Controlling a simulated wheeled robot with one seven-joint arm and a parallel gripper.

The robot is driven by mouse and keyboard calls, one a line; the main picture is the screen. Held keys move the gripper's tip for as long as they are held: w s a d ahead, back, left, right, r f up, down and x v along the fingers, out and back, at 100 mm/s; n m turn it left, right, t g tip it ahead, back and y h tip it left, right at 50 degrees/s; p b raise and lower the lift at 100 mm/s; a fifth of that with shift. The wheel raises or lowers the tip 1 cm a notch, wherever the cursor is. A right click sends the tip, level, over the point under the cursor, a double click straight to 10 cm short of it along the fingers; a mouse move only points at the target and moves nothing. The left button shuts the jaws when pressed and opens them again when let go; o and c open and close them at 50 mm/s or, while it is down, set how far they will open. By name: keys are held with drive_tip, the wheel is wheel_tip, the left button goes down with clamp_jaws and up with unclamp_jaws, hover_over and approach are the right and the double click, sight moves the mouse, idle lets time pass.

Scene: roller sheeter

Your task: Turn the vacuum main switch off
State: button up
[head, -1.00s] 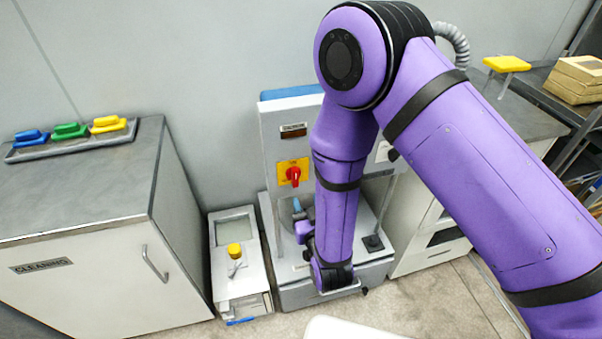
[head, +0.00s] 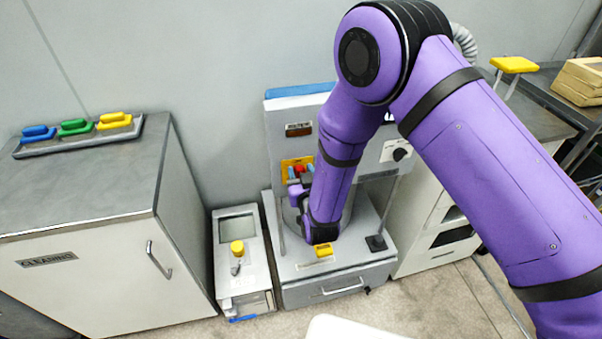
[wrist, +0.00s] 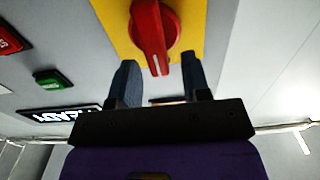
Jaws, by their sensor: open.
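The vacuum main switch (wrist: 153,38) is a red rotary knob with a white pointer line, on a yellow plate (wrist: 190,12) in the wrist view. In the head view the red knob (head: 299,169) shows partly on the machine's front, behind my gripper (head: 301,175). In the wrist view my gripper (wrist: 158,62) is open, its two dark blue fingers at either side of the knob's near end. A gap shows between each finger and the knob. The pointer line runs nearly along the fingers' direction. The switch's lettering cannot be read.
In the wrist view a green button (wrist: 53,78), a red button (wrist: 10,40) and a lit display (wrist: 62,114) lie left of the switch. A cleaning cabinet (head: 90,260) stands farther left.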

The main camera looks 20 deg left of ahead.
drive_tip(key=shift+c, duration=0.2)
clamp_jaws()
drive_tip(key=shift+s+a+n, duration=0.1)
drive_tip(key=shift+n, duration=0.2)
drive_tip(key=n, duration=0.3)
drive_tip(key=a+n, duration=0.1)
drive_tip(key=shift+s+f+n, duration=0.15)
drive_tip(key=shift+s+n, duration=0.15)
drive_tip(key=shift+s+a+f+n, duration=0.2)
drive_tip(key=shift+f+n, duration=0.25)
drive_tip(key=shift+n, duration=1.7)
drive_tip(key=shift+s+a+f+n, duration=0.15)
drive_tip(key=shift+f+n, duration=0.25)
drive_tip(key=shift+n, duration=1.8)
drive_tip(key=shift+s+a+f+n, duration=0.1)
drive_tip(key=shift+a+f+n, duration=0.25)
drive_tip(key=shift+n, duration=1.8)
drive_tip(key=shift+d+f, duration=0.1)
drive_tip(key=shift+f, duration=0.05)
